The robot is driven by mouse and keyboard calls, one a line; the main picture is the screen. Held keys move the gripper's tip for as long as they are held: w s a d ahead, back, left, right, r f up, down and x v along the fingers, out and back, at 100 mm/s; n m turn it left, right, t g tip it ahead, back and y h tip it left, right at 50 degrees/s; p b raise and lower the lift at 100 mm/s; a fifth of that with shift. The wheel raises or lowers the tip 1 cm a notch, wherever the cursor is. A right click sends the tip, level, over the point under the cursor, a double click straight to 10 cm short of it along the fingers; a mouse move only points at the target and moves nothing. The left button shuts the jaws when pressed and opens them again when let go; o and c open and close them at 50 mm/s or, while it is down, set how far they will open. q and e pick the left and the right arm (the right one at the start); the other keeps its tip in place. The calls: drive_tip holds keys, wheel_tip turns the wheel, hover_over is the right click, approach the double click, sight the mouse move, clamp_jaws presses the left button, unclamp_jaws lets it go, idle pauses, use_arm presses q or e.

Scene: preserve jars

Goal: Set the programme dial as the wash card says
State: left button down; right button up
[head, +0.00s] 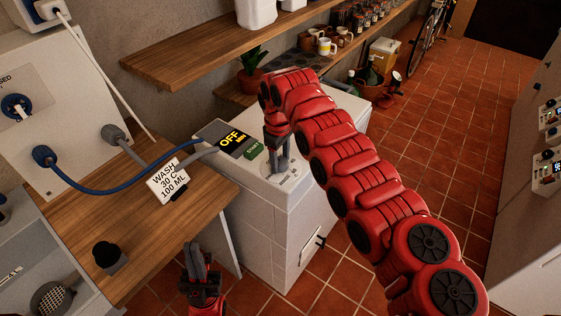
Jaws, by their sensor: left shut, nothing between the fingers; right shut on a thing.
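The wash card (167,182) stands on the wooden counter and reads WASH 30 C 100 ML. The white washing machine (262,225) stands right of the card. Its dark display (228,139) reads OFF in yellow, with a green START button (252,150) beside it. My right gripper (277,166) points down at the machine's top panel, right of the button, shut on what appears to be the programme dial. The fingers hide the dial and its pointer; the small print around it is unreadable. My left gripper (193,258) is shut and empty in front of the counter's edge.
A black knob-like object (107,255) sits on the counter (160,235). A blue hose (110,189) and a grey hose cross behind the card. A wooden shelf (190,63) hangs above the machine, and a potted plant (250,82) stands behind it. The tiled floor at right is open.

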drive_tip(key=shift+f+m+b, duration=0.2)
drive_tip(key=shift+m+b, duration=0.45)
drive_tip(key=shift+m, duration=0.25)
drive_tip(key=m, duration=0.1)
drive_tip(key=m+b, duration=0.1)
drive_tip(key=shift+w+a+r+m+b, duration=0.1)
drive_tip(key=shift+r+m+b, duration=0.05)
drive_tip(key=shift+m+b, duration=0.45)
drive_tip(key=shift+m, duration=1.8)
drive_tip(key=shift+r+m, duration=0.1)
drive_tip(key=shift+m, duration=0.2)
drive_tip(key=o, duration=1.4)
drive_tip(key=shift+c, duration=0.2)
